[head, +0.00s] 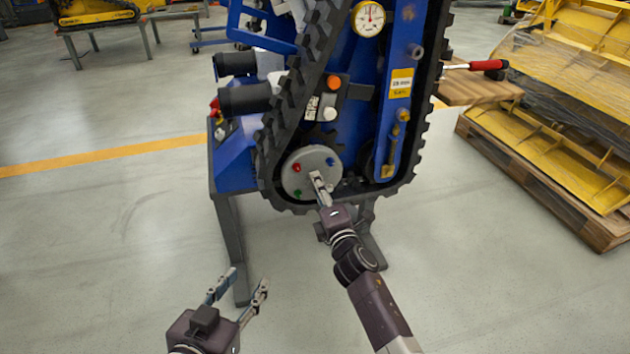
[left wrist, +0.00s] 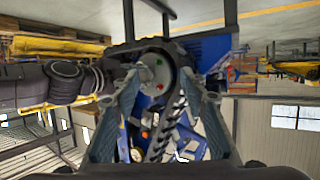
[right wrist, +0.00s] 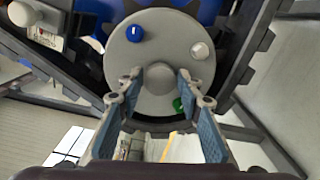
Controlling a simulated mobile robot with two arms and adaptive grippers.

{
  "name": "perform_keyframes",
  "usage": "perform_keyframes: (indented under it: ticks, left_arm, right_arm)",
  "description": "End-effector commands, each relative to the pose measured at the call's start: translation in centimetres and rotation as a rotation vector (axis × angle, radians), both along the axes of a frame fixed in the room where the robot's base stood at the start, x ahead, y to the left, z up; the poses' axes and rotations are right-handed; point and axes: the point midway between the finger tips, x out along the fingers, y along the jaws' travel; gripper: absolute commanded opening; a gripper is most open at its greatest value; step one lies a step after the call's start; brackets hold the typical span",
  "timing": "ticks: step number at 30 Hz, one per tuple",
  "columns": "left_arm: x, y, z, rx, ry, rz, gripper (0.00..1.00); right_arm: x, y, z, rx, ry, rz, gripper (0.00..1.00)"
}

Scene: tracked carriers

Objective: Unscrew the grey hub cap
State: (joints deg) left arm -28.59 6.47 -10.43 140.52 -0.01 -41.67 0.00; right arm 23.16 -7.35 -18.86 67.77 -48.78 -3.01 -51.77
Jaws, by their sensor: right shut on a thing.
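The grey hub cap (head: 308,157) is a round disc with red, blue, green and white studs, set at the lower end of a black-tracked blue carrier (head: 349,130). It also shows in the left wrist view (left wrist: 152,76). In the right wrist view the disc (right wrist: 122,60) faces me, with a raised round centre knob (right wrist: 158,78). My right gripper (head: 317,178) is shut on that knob; its fingertips (right wrist: 157,92) sit on either side of it. My left gripper (head: 250,282) is open and empty, low in front of the carrier and apart from it.
The carrier's black track (head: 270,150) runs close around the disc, and dark stand legs (head: 233,240) reach the floor. A red-handled tool (head: 488,65) sticks out at the right. A pallet (head: 540,180) with yellow parts stands further right. The floor at left is clear.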

Motion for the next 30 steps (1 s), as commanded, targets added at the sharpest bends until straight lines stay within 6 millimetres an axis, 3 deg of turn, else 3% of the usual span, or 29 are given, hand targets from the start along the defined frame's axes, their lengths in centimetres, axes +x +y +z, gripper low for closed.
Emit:
perform_keyframes:
  ticks: [30]
  left_arm:
    - [-1.9, 0.9, -3.1, 0.033, 0.152, 0.011, 0.40]
  right_arm:
    - [-1.1, -0.2, 0.0, 0.002, 0.001, 0.003, 0.00]
